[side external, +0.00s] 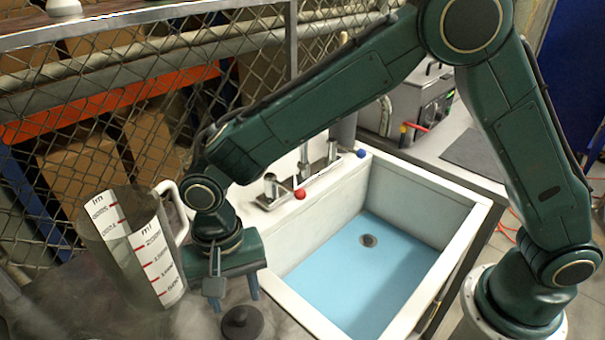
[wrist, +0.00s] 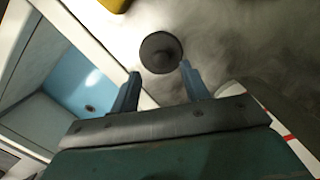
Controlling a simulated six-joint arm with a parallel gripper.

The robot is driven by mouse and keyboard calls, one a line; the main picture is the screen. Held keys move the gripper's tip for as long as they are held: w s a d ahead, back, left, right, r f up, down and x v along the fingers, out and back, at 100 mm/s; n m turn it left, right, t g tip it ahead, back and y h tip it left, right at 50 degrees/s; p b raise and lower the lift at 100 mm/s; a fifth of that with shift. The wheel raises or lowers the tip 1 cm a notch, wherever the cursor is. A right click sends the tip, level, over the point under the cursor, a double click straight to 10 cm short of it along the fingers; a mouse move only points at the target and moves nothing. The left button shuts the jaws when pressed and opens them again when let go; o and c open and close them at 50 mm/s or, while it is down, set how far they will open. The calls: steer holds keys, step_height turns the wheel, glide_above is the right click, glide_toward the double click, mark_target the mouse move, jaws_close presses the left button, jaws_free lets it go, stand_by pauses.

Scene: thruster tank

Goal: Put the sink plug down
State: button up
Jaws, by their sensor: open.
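The sink plug (side external: 242,324) is a dark round disc with a small raised knob, lying on the grey worktop to the left of the sink. It also shows in the wrist view (wrist: 160,53), just beyond the fingertips. My gripper (side external: 235,291) is open and empty above the worktop, close to the plug. In the wrist view my two blue-grey fingers (wrist: 162,72) stand apart with the plug between and past their tips. The sink (side external: 407,284) is a white basin with pale blue water and a dark drain (side external: 368,240) at the bottom.
A large clear measuring jug (side external: 133,243) with a white handle stands left of my gripper, very near it. Taps (side external: 300,192) with red and blue knobs stand behind the sink. A wire mesh fence is at the back.

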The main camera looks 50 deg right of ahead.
mark_target(238, 310)
step_height(238, 310, up, 7)
steer(key=shift+w+d, duration=0.15)
steer(key=shift+w, duration=0.25)
stand_by(0.4)
steer(key=s+d+r+n+t+y, duration=0.1)
steer(key=s+d+r+t, duration=0.1)
steer(key=d+r, duration=0.6)
steer(key=s+d+r+n+t, duration=0.1)
steer(key=s+d+r, duration=0.25)
steer(key=d, duration=0.75)
steer(key=s+d+n+t+h, duration=0.1)
steer(key=s+d+n+t, duration=0.1)
steer(key=s+d, duration=1)
steer(key=shift+d+r+n+t, duration=0.15)
steer(key=shift+r+n+t, duration=0.2)
steer(key=shift+t, duration=0.55)
